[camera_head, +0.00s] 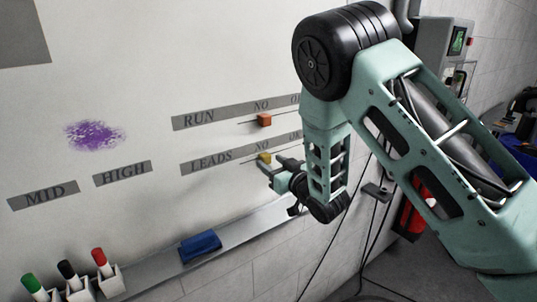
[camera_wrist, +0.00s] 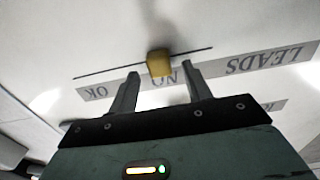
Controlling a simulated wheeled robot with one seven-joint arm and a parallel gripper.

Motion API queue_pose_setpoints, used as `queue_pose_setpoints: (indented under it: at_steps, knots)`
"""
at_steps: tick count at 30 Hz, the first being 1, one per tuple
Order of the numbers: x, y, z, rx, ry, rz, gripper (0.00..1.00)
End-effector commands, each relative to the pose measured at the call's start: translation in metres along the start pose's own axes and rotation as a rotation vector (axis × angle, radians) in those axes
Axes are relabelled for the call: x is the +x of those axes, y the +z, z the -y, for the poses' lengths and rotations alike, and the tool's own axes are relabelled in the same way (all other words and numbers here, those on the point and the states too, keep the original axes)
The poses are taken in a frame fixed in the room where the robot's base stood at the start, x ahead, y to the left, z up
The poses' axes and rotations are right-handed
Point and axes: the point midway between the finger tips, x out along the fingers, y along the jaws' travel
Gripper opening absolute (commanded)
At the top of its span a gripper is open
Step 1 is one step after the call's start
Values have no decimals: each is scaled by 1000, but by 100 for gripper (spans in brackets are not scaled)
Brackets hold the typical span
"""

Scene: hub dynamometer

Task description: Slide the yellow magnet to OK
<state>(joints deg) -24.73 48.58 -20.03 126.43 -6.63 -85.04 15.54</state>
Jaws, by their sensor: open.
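The yellow magnet (camera_head: 264,158) sits on a thin dark track line on the whiteboard, near NO on the LEADS strip (camera_head: 212,161). In the wrist view the yellow magnet (camera_wrist: 159,62) is just beyond the fingertips, roughly in line with the gap between them. My gripper (camera_wrist: 160,70) is open and empty, with no clear contact with the magnet. The OK mark (camera_wrist: 100,92) is at the left in the wrist view, by the track's end. In the head view my gripper (camera_head: 268,168) is at the magnet, and my arm partly covers OK.
An orange magnet (camera_head: 264,120) is on the RUN strip's track above. Below are a ledge with a blue eraser (camera_head: 200,246) and holders with green, black and red markers (camera_head: 100,258). MID and HIGH labels and a purple scribble (camera_head: 95,135) are at left.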

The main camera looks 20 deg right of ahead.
Motion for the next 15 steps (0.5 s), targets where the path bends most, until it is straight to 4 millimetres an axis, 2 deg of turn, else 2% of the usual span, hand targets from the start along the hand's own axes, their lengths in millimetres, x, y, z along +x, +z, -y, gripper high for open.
queue_pose_setpoints:
  at_steps: [6, 15]
  knots:
    - [22, -1, 0, 0, 0, 0, 49]
    - [25, 1, 0, 1, 0, 0, 49]
